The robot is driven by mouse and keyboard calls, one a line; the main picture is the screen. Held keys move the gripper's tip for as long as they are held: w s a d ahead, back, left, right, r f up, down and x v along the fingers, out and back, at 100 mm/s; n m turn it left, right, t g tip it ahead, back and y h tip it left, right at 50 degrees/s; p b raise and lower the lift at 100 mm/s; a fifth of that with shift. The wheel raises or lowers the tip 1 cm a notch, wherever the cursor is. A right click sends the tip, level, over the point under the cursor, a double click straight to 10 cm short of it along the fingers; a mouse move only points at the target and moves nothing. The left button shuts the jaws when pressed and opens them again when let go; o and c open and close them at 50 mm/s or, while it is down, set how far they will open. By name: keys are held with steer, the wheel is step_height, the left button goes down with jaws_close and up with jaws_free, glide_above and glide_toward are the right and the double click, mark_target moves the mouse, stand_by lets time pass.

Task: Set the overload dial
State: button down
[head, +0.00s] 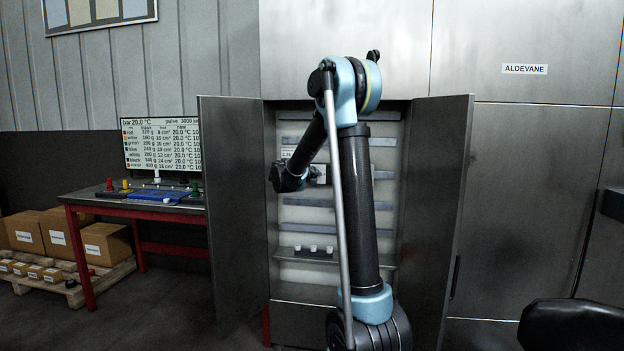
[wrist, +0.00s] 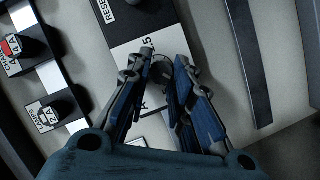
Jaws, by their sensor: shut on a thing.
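The overload dial (wrist: 161,70) is a small dark round knob on a panel device with a white face plate (wrist: 135,62) in the wrist view. Printed marks "5" and "A" show beside the dial, and "RESET" stands on the dark part above. My gripper (wrist: 166,58) has its two blue-padded fingers on either side of the dial, shut on it. The fingers hide part of the dial and its scale, so its setting cannot be read. In the head view my arm reaches into the open cabinet (head: 235,200), and the fingertips are too small and dark to make out.
Two neighbouring devices, one labelled "CHAIN 4 A" (wrist: 20,50), sit at the left in the wrist view. A grey rail (wrist: 245,60) runs at the right. Both cabinet doors stand open, the right door (head: 437,190) beside my arm. A red-legged bench (head: 90,200) stands left.

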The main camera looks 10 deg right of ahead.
steer(key=shift+a+f, duration=0.1)
steer(key=c, duration=1.4)
jaws_free()
steer(key=shift+s, duration=0.1)
steer(key=v, duration=1.1)
steer(key=shift+s+a, duration=0.2)
steer(key=shift+a, duration=0.15)
